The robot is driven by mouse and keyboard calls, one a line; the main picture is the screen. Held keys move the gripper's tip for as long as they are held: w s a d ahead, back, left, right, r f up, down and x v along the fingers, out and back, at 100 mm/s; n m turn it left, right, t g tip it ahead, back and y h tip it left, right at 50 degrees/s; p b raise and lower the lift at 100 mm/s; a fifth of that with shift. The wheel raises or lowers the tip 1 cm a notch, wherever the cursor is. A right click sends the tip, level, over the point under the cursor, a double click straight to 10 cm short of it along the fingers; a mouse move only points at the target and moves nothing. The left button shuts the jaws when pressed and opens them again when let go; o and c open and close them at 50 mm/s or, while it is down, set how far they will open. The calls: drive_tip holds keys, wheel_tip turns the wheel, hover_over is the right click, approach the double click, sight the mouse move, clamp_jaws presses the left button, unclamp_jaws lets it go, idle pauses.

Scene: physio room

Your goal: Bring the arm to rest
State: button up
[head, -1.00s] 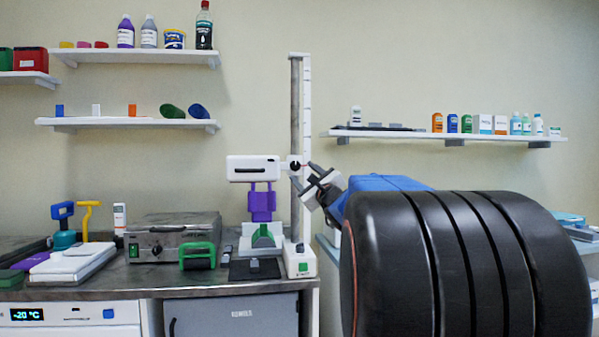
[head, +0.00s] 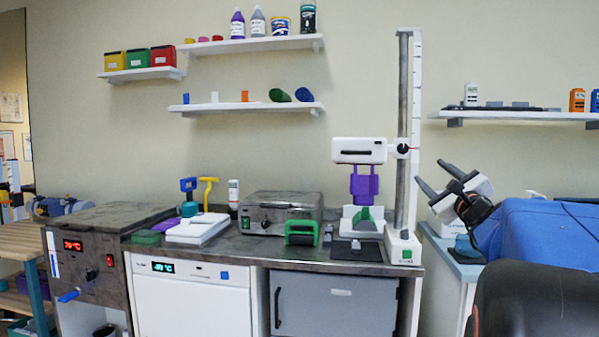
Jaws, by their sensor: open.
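My gripper (head: 431,173) is at the right of the head view, with its two dark fingers spread apart and pointing up and left. Nothing shows between them. Its white body is tilted, and my blue and black arm links fill the lower right corner. In the picture the fingers are just right of a tall stand (head: 403,120) with a white scale; I cannot tell the gap in depth.
A white device (head: 360,150) is beside the stand, above a purple part (head: 364,186). A right wall shelf (head: 520,115) hangs above my arm.

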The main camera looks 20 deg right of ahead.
drive_tip(key=w+a+f+n+g+y, duration=0.15)
drive_tip(key=a+f+n+y, duration=0.4)
drive_tip(key=a, duration=0.65)
drive_tip(key=w+a+f+n+g+y, duration=0.1)
drive_tip(key=a+f+n+g+y, duration=0.2)
drive_tip(key=a+f+n+y, duration=0.55)
drive_tip(key=s+a+f+n+g+h, duration=0.1)
drive_tip(key=s+a+f+n+g, duration=0.2)
drive_tip(key=a+f, duration=0.3)
drive_tip(key=s+a+f+n+g+h, duration=0.1)
drive_tip(key=s+a+f+n+g, duration=0.2)
drive_tip(key=a+f, duration=0.35)
drive_tip(key=s+f+n+g+h, duration=0.5)
drive_tip(key=s+f+n, duration=0.6)
drive_tip(key=s, duration=0.4)
drive_tip(key=shift+s+d+f+h, duration=0.15)
drive_tip(key=shift+d+f+h, duration=0.15)
drive_tip(key=shift+f, duration=0.5)
